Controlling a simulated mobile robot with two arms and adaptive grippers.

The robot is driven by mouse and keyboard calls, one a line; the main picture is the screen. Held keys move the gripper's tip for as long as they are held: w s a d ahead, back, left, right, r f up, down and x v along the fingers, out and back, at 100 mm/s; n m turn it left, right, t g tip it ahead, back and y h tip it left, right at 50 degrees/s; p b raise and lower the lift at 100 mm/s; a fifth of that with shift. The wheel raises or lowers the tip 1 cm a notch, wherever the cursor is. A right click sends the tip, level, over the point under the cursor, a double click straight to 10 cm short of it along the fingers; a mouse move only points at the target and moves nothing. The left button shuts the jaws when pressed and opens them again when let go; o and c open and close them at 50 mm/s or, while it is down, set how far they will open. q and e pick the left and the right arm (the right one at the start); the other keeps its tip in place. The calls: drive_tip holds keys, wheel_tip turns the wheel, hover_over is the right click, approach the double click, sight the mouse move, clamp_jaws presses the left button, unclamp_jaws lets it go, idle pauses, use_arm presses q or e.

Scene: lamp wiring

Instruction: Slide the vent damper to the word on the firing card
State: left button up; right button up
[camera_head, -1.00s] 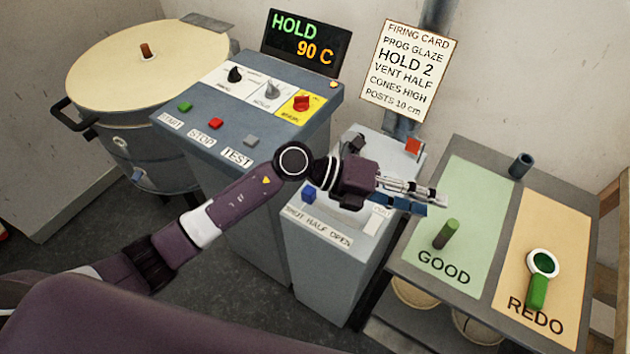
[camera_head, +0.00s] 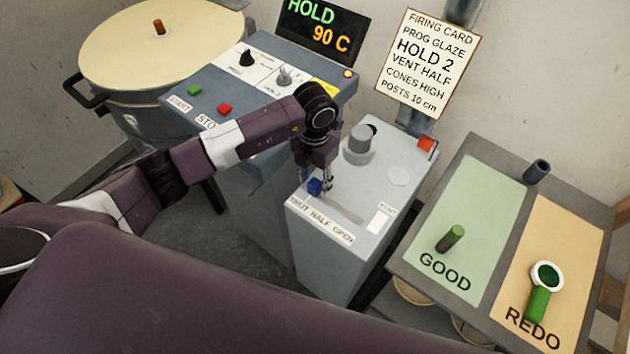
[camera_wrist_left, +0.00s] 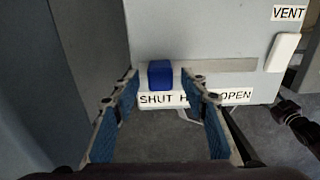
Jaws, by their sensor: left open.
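The firing card (camera_head: 427,62) on the wall reads VENT HALF. The vent damper's blue knob (camera_head: 315,187) sits at the left, SHUT end of its slot (camera_head: 345,211) on the grey vent box. The strip (camera_head: 320,220) below the slot reads SHUT HALF OPEN. My left gripper (camera_head: 326,190) points down at the knob. In the left wrist view the blue knob (camera_wrist_left: 160,75) shows beyond and between the open fingers (camera_wrist_left: 165,100), above the word SHUT; I cannot tell whether they touch it.
A grey control box (camera_head: 250,80) with buttons and dials stands left of the vent box. A grey cylinder (camera_head: 360,145) and a red block (camera_head: 426,145) are at the vent box's back. A GOOD/REDO tray table (camera_head: 405,255) stands at right.

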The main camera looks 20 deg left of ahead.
use_arm(q)
drive_tip(key=shift+f, duration=1.15)
drive_tip(key=shift+c, duration=0.3)
clamp_jaws()
